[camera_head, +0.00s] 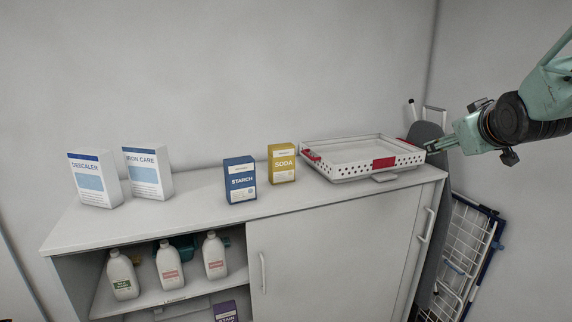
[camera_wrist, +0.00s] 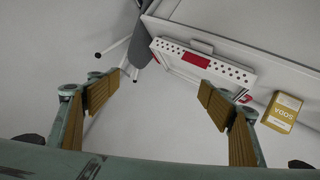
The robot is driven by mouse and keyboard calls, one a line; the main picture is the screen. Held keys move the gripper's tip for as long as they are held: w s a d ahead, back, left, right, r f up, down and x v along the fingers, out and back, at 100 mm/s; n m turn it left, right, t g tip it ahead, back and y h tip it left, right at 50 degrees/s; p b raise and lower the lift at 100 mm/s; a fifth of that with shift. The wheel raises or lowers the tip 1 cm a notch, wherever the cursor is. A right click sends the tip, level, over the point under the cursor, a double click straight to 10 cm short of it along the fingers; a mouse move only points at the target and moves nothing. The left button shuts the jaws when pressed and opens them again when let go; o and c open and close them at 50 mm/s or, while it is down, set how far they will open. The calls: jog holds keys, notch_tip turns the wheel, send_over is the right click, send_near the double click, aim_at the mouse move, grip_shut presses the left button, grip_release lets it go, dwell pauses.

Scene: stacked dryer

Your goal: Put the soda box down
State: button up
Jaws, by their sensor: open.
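In the wrist view the soda box (camera_wrist: 283,110) shows at the right, outside my fingers. My gripper (camera_head: 432,148) is at the right, beyond the tray's right end and well away from the soda box. In the wrist view my gripper (camera_wrist: 160,100) has its fingers wide apart with nothing between them.
The cabinet top (camera_head: 190,205) also holds a descaler box (camera_head: 95,180) and an iron care box (camera_head: 148,174) at the left. Several white bottles stand on the open shelf below. A drying rack (camera_head: 465,255) and an ironing board (camera_head: 430,200) lean right of the cabinet.

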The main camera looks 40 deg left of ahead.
jog(key=w+a+f+n+y, duration=0.1)
jog(key=w+a+f+y, duration=0.15)
jog(key=a, duration=1.05)
jog(key=g+y+p, duration=0.2)
jog(key=g+y, duration=0.2)
jog(key=y, duration=0.3)
send_near(284, 162)
jog(key=shift+s+d+n, duration=0.4)
jog(key=shift+d, duration=0.05)
jog(key=shift+p+x, duration=0.35)
jog(key=shift+x, duration=3.95)
jog(key=shift+w+r, duration=0.1)
jog(key=shift+p+x, duration=0.3)
jog(key=shift+x, duration=2.3)
